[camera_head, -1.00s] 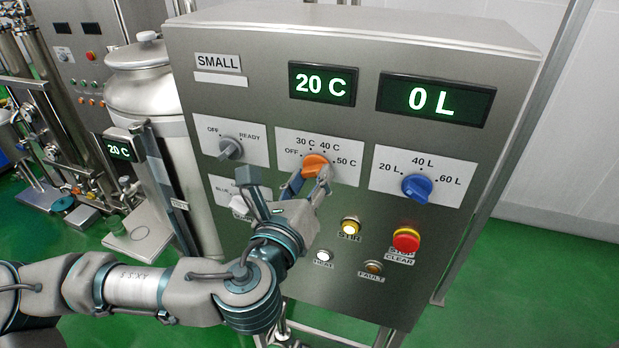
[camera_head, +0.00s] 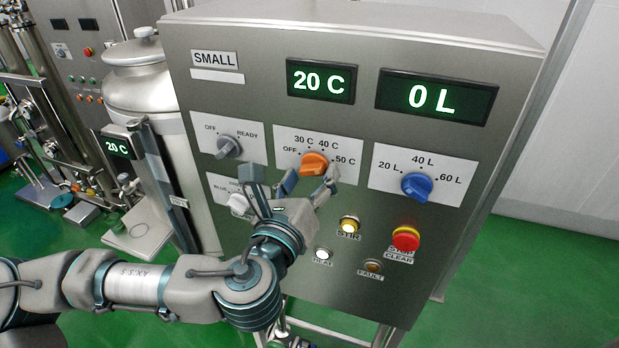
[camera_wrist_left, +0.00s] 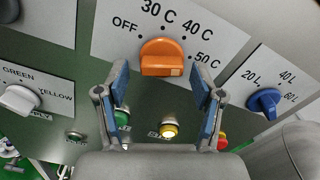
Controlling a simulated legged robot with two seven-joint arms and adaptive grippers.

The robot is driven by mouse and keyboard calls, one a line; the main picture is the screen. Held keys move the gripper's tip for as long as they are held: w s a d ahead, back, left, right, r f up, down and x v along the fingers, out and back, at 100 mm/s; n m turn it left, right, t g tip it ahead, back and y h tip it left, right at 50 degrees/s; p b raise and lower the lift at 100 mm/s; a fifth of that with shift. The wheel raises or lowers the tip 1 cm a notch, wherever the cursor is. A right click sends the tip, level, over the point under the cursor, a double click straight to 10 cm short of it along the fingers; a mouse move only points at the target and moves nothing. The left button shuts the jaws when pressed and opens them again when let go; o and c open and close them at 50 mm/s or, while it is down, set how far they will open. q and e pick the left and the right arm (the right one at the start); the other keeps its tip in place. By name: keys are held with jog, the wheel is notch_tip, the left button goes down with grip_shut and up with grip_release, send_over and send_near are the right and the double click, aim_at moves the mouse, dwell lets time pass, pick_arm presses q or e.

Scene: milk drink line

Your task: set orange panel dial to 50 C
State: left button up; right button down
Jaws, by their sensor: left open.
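The orange dial (camera_head: 315,163) sits on the panel's white label with OFF, 30 C, 40 C and 50 C around it. It also shows in the left wrist view (camera_wrist_left: 162,58). I cannot tell for sure which mark it points at. The display (camera_head: 321,82) above reads 20 C. My left gripper (camera_head: 309,181) is open just below and in front of the dial. In the left wrist view its two blue-padded fingers (camera_wrist_left: 160,84) stand apart, one to each side below the dial, with nothing between them. My right gripper is not in view.
A grey OFF/READY knob (camera_head: 228,147) is left of the dial, and a blue litre dial (camera_head: 416,186) is right. A white colour knob (camera_wrist_left: 20,98) is lower left. Below are the yellow STIR button (camera_head: 349,224) and the red STOP/CLEAR button (camera_head: 405,239). A steel tank (camera_head: 148,95) stands left.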

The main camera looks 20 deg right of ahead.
pick_arm(q)
jog(key=v, duration=1.2)
jog(key=shift+w+f, duration=0.1)
jog(key=shift+w, duration=0.05)
